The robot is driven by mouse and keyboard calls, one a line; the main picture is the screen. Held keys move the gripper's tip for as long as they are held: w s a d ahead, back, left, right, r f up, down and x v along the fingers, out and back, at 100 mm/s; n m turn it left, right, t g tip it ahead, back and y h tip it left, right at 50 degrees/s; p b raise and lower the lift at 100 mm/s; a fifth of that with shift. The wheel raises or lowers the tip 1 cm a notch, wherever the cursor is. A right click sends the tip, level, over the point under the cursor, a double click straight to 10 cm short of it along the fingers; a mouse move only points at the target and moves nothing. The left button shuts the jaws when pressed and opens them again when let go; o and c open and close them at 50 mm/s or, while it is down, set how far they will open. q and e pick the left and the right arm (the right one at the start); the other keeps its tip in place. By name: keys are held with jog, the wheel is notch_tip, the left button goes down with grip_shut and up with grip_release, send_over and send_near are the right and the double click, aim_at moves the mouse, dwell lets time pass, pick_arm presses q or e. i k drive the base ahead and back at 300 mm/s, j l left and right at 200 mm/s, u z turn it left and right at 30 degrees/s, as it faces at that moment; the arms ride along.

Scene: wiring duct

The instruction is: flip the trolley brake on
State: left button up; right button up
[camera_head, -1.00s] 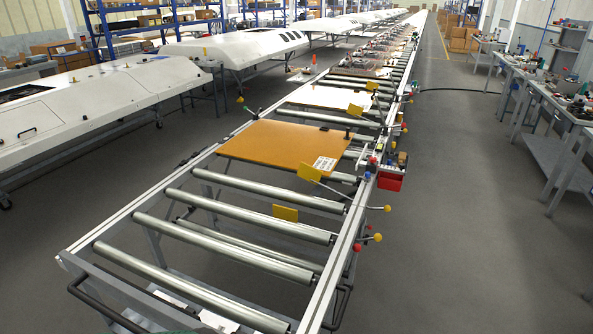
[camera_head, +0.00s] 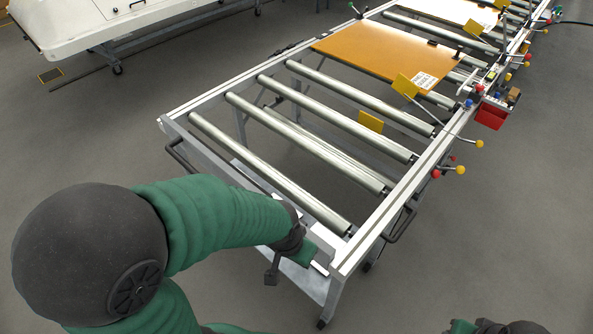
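The trolley (camera_head: 345,262) is a metal roller frame, its near end in front of me. Levers with a yellow ball (camera_head: 478,143) and with red and yellow knobs (camera_head: 460,169) stick out from its right side. I cannot tell which part is the brake. My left arm reaches in from the left, and my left gripper (camera_head: 283,264) is at the trolley's near end, by the lower crossbar. Its fingers are too dark and small to read. Only dark and green parts of my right arm show at the bottom edge, right of the trolley; its fingers cannot be made out.
An orange board (camera_head: 375,48) with a white label lies on the rollers. A red bin (camera_head: 492,115) hangs on the right rail. A black bent handle (camera_head: 402,222) juts out at the near right. The floor on the right is clear.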

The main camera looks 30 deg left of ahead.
aim_at(435, 173)
jog(key=i+l, duration=0.1)
jog(key=l, duration=0.2)
jog(key=i+l+z, duration=0.1)
jog(key=l, duration=0.25)
jog(key=i+l, duration=0.1)
jog(key=l, duration=0.2)
jog(key=i+j+z, duration=0.15)
jog(key=i+z, duration=0.2)
jog(key=i, duration=0.75)
jog(key=i+j, duration=0.15)
jog(key=j+z, duration=0.05)
jog(key=j, duration=0.05)
